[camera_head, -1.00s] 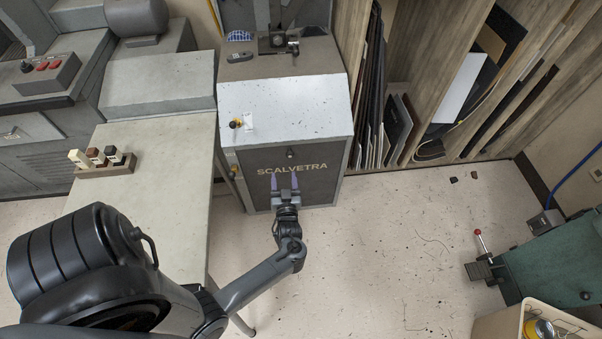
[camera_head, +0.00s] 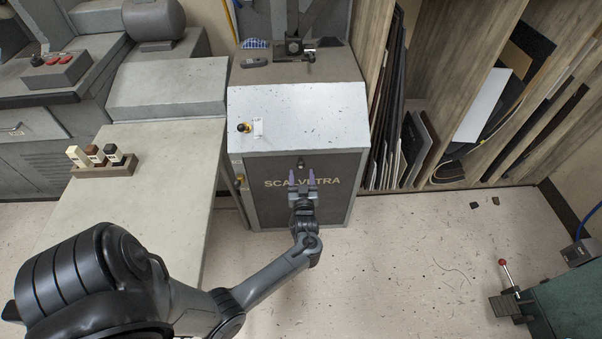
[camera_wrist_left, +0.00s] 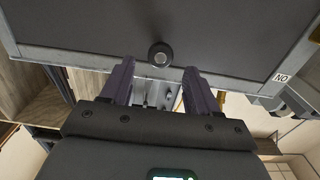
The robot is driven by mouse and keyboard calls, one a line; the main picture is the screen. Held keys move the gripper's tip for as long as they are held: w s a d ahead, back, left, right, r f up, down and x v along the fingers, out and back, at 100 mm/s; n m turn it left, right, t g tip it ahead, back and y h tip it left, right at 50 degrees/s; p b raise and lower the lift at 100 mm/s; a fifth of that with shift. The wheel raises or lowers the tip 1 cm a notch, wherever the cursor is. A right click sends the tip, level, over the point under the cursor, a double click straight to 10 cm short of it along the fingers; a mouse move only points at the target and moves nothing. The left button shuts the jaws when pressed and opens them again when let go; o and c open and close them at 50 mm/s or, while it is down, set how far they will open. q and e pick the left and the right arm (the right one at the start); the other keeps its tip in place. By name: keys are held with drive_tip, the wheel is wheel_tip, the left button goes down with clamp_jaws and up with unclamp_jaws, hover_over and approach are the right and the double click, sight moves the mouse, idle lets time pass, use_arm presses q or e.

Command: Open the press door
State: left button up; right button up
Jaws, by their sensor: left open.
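The press is the grey SCALVETRA cabinet with a pale sloped top (camera_head: 300,112). Its dark front door (camera_head: 335,205) looks shut. A small round black knob (camera_head: 300,164) sits near the door's top edge; it also shows in the left wrist view (camera_wrist_left: 160,54). My left gripper (camera_head: 302,178) is open and empty in front of the door. In the head view its two purple fingertips point up just below the knob. In the wrist view the knob appears midway between and slightly beyond the fingertips (camera_wrist_left: 159,68). I see no contact. My right gripper is not in view.
A grey worktable (camera_head: 165,190) with a small wooden rack (camera_head: 105,170) stands left of the press. Upright boards in wooden shelving (camera_head: 455,90) stand to the right. The floor (camera_head: 400,250) right of my left arm is mostly clear. A green machine (camera_head: 570,305) stands at lower right.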

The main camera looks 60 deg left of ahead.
sight(301, 166)
use_arm(q)
drive_tip(key=shift+b+x, duration=0.45)
drive_tip(key=shift+x, duration=1.1)
clamp_jaws()
